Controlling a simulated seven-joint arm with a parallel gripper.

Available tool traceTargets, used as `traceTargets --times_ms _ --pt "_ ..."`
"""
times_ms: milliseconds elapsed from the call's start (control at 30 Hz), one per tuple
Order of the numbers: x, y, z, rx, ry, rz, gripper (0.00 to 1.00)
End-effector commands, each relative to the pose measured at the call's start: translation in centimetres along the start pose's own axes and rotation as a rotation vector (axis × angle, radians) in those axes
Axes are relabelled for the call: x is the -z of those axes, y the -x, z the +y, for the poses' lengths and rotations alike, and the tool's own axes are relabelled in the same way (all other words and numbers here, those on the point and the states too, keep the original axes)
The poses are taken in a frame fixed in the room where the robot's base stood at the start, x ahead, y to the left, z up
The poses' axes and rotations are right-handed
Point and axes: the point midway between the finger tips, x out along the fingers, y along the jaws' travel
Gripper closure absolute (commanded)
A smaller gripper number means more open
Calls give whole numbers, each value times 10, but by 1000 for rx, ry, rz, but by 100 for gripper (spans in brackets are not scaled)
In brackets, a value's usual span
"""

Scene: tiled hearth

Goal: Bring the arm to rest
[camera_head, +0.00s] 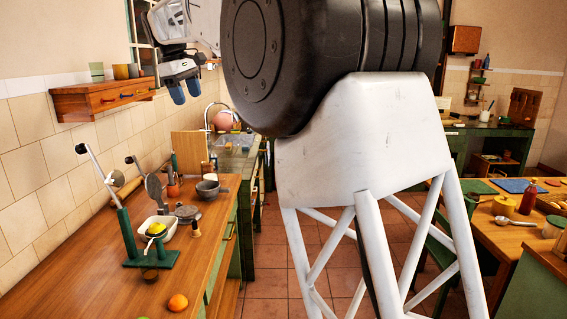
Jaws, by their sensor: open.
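My gripper (186,88) is at the upper left, raised well above the wooden counter (85,278) and in front of the tiled wall. Its blue-tipped fingers point down and are apart, with nothing seen between them. My arm's large dark joint and white links fill the upper middle and hide much of the room behind.
On the counter stand a green stand (128,235) with a lever, a white dish (157,228) with yellow fruit, a grey bowl (208,189) and an orange (178,303). A wooden wall shelf (100,99) is left of my gripper. A cluttered table (490,232) is at right.

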Motion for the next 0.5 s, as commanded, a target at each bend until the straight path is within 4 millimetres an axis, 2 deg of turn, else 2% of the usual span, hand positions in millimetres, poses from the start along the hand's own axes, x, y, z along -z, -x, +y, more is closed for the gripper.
traceTargets --times_ms 33,500 --pt "-17 -2 2 2 -23 4 40" --pt "-144 -33 -2 24 -218 41 40"
